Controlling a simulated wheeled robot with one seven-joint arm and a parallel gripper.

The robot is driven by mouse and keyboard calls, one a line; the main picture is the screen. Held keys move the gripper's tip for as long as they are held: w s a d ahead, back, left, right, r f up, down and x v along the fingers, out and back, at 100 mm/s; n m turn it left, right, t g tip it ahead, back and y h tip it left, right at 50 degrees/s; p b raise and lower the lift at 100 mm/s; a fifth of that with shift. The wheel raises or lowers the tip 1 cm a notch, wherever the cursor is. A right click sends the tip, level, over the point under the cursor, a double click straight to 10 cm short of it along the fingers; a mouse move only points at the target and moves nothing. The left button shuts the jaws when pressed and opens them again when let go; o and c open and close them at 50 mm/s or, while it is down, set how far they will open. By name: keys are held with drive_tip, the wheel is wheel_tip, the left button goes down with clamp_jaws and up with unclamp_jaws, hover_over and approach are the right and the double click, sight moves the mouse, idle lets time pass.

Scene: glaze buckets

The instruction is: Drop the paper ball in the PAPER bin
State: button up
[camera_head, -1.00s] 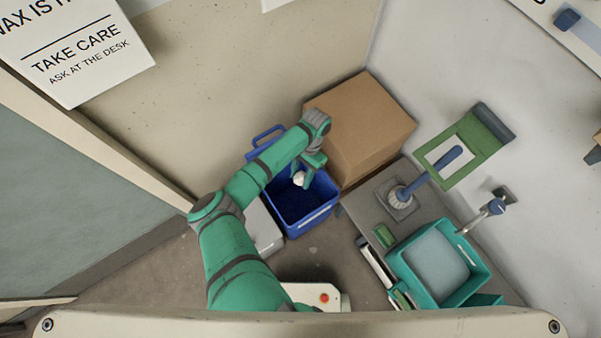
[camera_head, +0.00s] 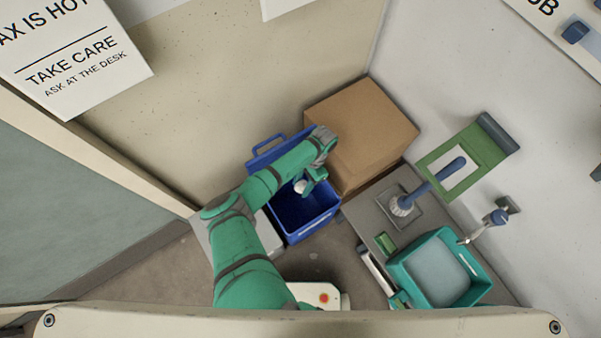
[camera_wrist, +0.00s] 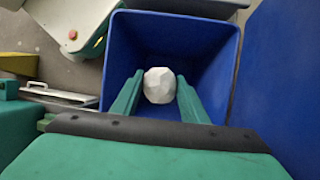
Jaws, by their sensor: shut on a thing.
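The white crumpled paper ball (camera_wrist: 159,85) is between the two green fingers of my gripper (camera_wrist: 160,92) in the wrist view. My gripper is shut on it. The ball also shows as a small white spot in the head view (camera_head: 300,186). Below it is an open blue bin (camera_head: 317,232), and the ball is over the bin's opening, apart from its floor. In the wrist view the bin (camera_wrist: 118,50) surrounds the ball on the visible sides. The label on the bin's front is too small to read.
A cardboard box (camera_head: 360,125) stands right behind the bin. A grey counter (camera_head: 365,220) to the right bears a teal basin (camera_head: 478,292) and a blue-handled tool (camera_head: 430,185). A wall with a sign (camera_head: 70,55) is at the left.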

drive_tip(key=shift+f, duration=0.1)
drive_tip(key=o, duration=1.1)
drive_tip(key=shift+r, duration=0.65)
drive_tip(key=s+r, duration=1.1)
drive_tip(key=s, duration=0.3)
drive_tip(key=shift+r, duration=0.4)
